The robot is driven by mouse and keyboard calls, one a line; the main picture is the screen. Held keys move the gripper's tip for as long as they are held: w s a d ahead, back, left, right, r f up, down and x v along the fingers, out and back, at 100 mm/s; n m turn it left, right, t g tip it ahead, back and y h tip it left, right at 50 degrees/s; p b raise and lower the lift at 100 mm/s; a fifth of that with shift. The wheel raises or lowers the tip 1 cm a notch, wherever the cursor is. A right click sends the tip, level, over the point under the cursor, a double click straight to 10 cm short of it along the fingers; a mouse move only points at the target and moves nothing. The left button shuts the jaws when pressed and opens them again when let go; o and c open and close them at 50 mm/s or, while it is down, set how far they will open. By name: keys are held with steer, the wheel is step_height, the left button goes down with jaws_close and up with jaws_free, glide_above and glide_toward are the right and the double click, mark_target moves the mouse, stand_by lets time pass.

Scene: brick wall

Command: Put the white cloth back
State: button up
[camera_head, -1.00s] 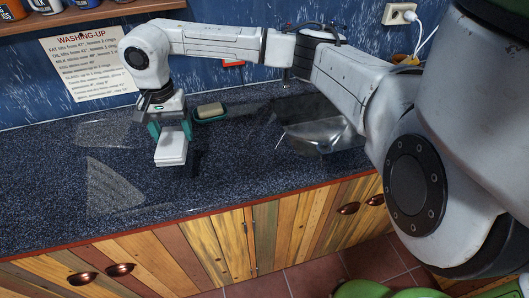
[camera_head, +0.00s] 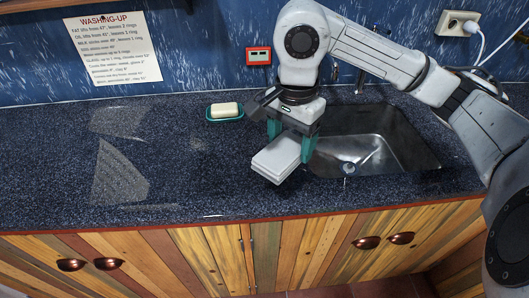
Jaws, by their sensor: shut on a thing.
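The white cloth (camera_head: 277,160) is a flat, folded white block in the head view. My gripper (camera_head: 291,145) is shut on it, with a green finger on each side. The cloth is held over the counter at the left edge of the sink, tilted a little. I cannot tell whether it touches the counter. My gripper hides part of its back end.
The sink (camera_head: 385,135) lies just right of the cloth. A soap bar (camera_head: 224,109) rests in a green dish (camera_head: 240,117) left of my gripper. The speckled counter (camera_head: 60,180) is clear on the left. A washing-up notice (camera_head: 113,50) hangs on the blue wall.

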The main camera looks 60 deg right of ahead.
steer(key=w+d+f, duration=0.1)
steer(key=w+f, duration=0.1)
steer(key=w, duration=0.1)
steer(key=w+d+f+p, duration=0.1)
steer(key=w+f, duration=0.2)
steer(key=w+d+f, duration=0.2)
steer(key=w, duration=0.1)
steer(key=shift+f+p, duration=0.25)
steer(key=shift+p, duration=0.05)
steer(key=shift+w+d+f, duration=0.15)
steer(key=shift+w+f, duration=0.25)
steer(key=shift+f, duration=0.1)
steer(key=shift+f+p, duration=0.45)
steer(key=shift+f, duration=1.1)
steer(key=shift+f, duration=0.15)
steer(key=o, duration=1.4)
steer(key=shift+o, duration=0.2)
step_height(320, 180, up, 12)
steer(key=b, duration=0.1)
steer(key=shift+r, duration=0.2)
